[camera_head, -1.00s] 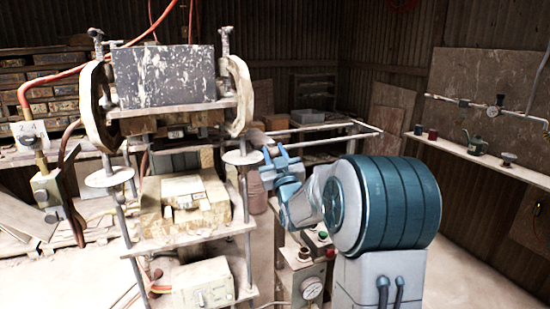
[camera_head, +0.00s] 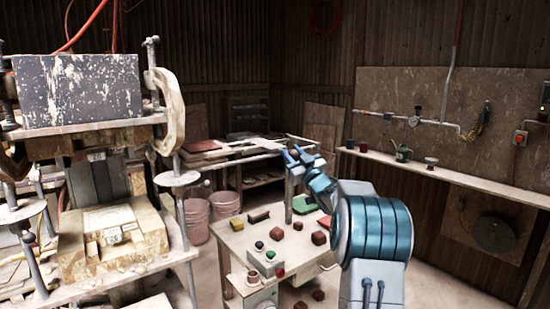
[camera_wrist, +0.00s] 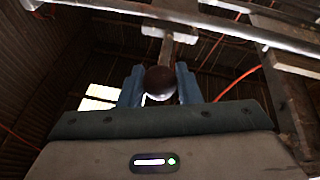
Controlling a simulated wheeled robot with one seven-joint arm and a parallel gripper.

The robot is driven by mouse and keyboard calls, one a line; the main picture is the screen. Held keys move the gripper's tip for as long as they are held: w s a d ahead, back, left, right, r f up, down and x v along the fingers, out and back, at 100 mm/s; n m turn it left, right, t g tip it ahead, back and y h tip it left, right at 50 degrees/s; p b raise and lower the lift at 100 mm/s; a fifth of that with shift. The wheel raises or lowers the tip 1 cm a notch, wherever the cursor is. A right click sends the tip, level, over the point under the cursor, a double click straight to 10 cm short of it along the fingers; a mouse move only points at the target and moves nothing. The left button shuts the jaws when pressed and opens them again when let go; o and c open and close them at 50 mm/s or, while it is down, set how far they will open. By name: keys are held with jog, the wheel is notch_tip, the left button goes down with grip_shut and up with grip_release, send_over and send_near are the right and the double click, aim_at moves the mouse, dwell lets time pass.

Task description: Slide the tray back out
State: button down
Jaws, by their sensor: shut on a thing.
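My gripper (camera_head: 296,155) is at the right of the press, above a small worktable. In the wrist view my gripper (camera_wrist: 160,88) is shut on a dark round knob (camera_wrist: 160,80). In the head view pale bars (camera_head: 245,149) run leftward from near my gripper; I cannot tell how much is tray and how much is the back bench. The press (camera_head: 112,235) stands at the left, with a gap between its upper and lower blocks. No tray surface shows clearly.
The worktable (camera_head: 235,243) below my gripper holds several brown and coloured lumps and a button box (camera_head: 264,262). Pink buckets (camera_head: 226,204) stand between press and bench. A wall shelf (camera_head: 450,175) runs at the right. Floor shows at the lower right.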

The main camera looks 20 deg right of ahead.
jog(key=w+d+p, duration=0.3)
jog(key=d+p, duration=0.2)
jog(key=d, duration=0.8)
jog(key=shift+d+r, duration=0.15)
jog(key=c, duration=1.4)
grip_release()
jog(key=o, duration=0.3)
jog(key=shift+w+d, duration=0.1)
jog(key=shift+d, duration=0.05)
jog(key=shift+f, duration=0.2)
